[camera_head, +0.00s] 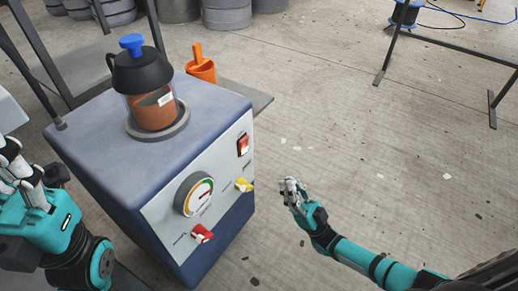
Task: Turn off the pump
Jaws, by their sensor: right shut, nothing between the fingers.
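The pump (100,145) is a blue box with a light grey front panel, at the left-centre of the head view. Its panel carries a red rocker switch (243,145) at the upper right, a round gauge (198,194), a yellow valve handle (244,185) and a red valve handle (202,233). A clear jar with brown contents (154,110) and a black lid sits on top. My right gripper (287,186) is shut and empty, in front of the panel and apart from it. My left gripper (18,165) is at the left edge, partly cut off; its fingers are unclear.
An orange cup with a handle (201,70) stands behind the pump. Grey drums (227,14) stand at the back. A dark metal frame (440,42) and a blue spool (405,12) are at the upper right. The concrete floor is mostly clear, with small scraps.

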